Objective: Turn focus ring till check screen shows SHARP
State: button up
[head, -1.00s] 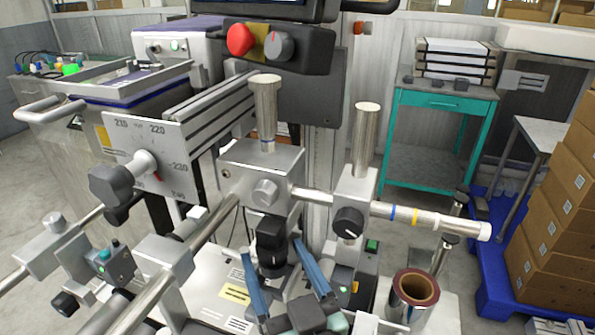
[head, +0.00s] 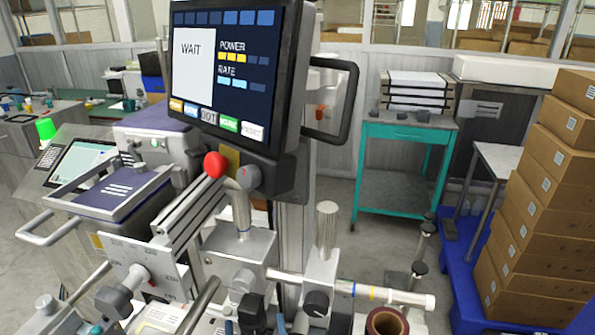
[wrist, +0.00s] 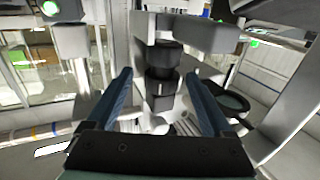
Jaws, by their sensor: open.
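The screen (head: 225,75) faces me at the top of the head view and reads WAIT, with POWER and RATE bars beside it. The black lens barrel with stacked ribbed rings (wrist: 161,62) stands upright in the wrist view; which ring is the focus ring I cannot tell. Its top also shows at the lower edge of the head view (head: 251,312). My gripper (wrist: 160,76) is open, with one blue finger on each side of the barrel and visible gaps between. In the head view the gripper is almost wholly below the frame.
A red button (head: 214,164) and a grey knob (head: 248,177) sit under the screen. A metal rail (head: 365,291) with a black knob (head: 316,303) runs right of the lens. A copper-coloured roll (head: 387,323) stands at the bottom. Stacked boxes (head: 535,215) fill the right.

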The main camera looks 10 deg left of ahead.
jog(key=shift+s+a+r+m+t+h+p, duration=0.1)
jog(key=shift+r+m+t+h+p, duration=0.3)
jog(key=shift+p, duration=1.1)
jog(key=shift+s+a+f+m+h+p, duration=0.15)
jog(key=shift+h+p, duration=0.45)
jog(key=shift+p, duration=0.85)
